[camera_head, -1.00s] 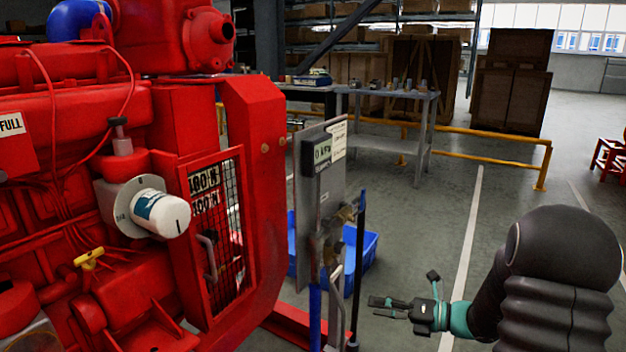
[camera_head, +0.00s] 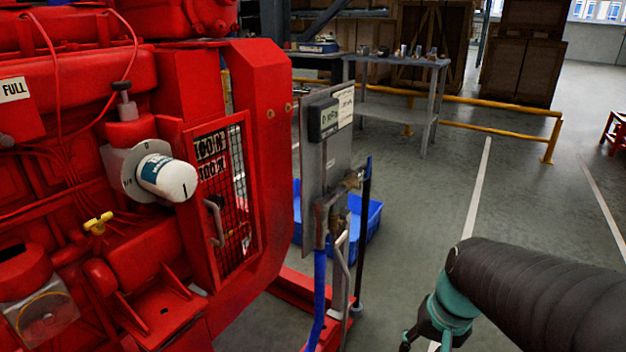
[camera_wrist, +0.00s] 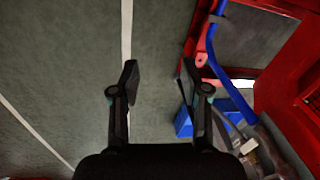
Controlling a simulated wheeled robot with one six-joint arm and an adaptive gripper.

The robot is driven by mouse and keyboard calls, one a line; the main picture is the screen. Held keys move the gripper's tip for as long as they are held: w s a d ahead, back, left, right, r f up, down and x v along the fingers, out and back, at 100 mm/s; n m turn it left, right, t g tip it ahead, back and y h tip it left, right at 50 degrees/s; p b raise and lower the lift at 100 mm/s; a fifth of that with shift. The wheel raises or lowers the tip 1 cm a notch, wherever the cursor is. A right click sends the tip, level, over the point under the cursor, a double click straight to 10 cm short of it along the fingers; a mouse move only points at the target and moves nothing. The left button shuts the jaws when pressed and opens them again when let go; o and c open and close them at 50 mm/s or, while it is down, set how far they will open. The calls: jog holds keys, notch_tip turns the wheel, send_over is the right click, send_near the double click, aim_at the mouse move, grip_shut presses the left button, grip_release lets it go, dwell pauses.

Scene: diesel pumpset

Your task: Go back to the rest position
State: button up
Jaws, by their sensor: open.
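My gripper (camera_wrist: 158,85) shows in the wrist view with its two black fingers spread wide apart and nothing between them. It hangs above bare grey floor, with a white floor line passing behind the left finger. In the head view only my arm's end shows at the lower right, and the fingers are cut off by the bottom edge. The arm is to the right of the red diesel pumpset (camera_head: 265,150) and apart from it.
A grey panel (camera_head: 340,150) with a small display, pipes and a blue hose (camera_head: 320,290) stands beside the pumpset. A blue bin (camera_head: 372,215) lies behind it. A grey table (camera_head: 400,60) and yellow rail (camera_head: 500,133) are farther back. Floor right of the panel is clear.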

jog(key=s+a+r+n+t+h, duration=0.1)
jog(key=s+a+r+n+t, duration=0.1)
jog(key=r, duration=0.6)
jog(key=shift+s+a+r+n+t, duration=0.25)
jog(key=shift+s+n+t, duration=0.65)
jog(key=shift+s+t, duration=0.4)
